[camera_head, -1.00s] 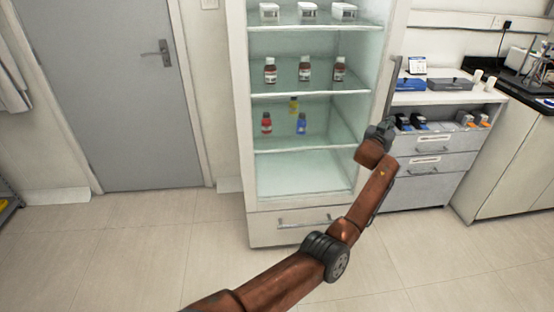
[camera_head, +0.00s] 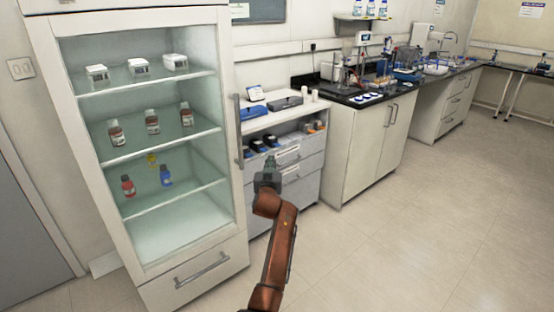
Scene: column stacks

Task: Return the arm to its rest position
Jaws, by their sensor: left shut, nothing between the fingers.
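My left arm (camera_head: 279,248) is copper-brown and comes up from the bottom of the view, bent upward. My left gripper (camera_head: 268,170) is dark grey, small in the view, shut and empty. It shows in front of the drawer cabinet, just right of the glass-front fridge (camera_head: 240,215). It holds nothing. My right arm and gripper are not in view.
The fridge holds white boxes, brown bottles (camera_head: 152,122), and a red bottle (camera_head: 128,186), a blue bottle (camera_head: 166,176) and a yellow bottle (camera_head: 152,160). A drawer cabinet (camera_head: 302,180) and counters (camera_head: 366,150) line the wall. The floor (camera_head: 430,240) at right is clear.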

